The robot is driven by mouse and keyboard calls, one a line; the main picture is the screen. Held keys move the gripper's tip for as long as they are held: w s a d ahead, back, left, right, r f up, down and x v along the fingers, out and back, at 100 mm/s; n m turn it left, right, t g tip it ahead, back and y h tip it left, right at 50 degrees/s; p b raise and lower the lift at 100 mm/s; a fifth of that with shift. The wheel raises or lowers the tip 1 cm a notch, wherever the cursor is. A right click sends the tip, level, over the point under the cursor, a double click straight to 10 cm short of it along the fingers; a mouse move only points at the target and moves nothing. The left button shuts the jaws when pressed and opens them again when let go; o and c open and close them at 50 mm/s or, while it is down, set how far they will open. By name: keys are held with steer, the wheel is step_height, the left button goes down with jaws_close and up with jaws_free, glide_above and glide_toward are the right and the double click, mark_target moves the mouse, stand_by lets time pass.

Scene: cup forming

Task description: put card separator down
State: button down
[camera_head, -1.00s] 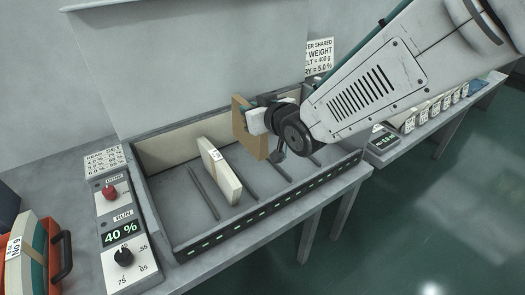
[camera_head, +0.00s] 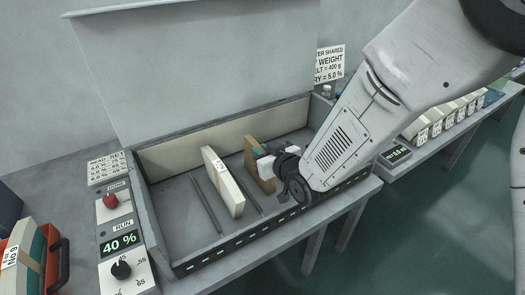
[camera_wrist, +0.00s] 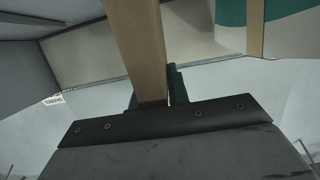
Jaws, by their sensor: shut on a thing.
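The card separator is a thin brown card (camera_head: 259,172), upright in the grey tray (camera_head: 160,222), to the right of a cream block with a white label (camera_head: 224,184). My gripper (camera_head: 265,163) is shut on the card from the right side. In the wrist view the card (camera_wrist: 146,45) shows edge-on as a tan strip between the dark green fingers (camera_wrist: 155,92). The card's lower edge is low in the tray, near the floor slats. I cannot tell whether it touches the floor.
A row of small labelled packs (camera_head: 440,118) stands on the right bench. The tray's left floor is clear.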

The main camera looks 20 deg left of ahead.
steer(key=c, duration=1.3)
jaws_free()
steer(key=shift+c, duration=0.2)
steer(key=shift+s+d+r, duration=0.15)
steer(key=shift+d, duration=0.05)
steer(key=v, duration=1.1)
steer(key=shift+s+d, duration=0.15)
steer(key=shift+s, duration=0.05)
steer(key=shift+d+r, duration=0.1)
steer(key=shift+r, duration=0.05)
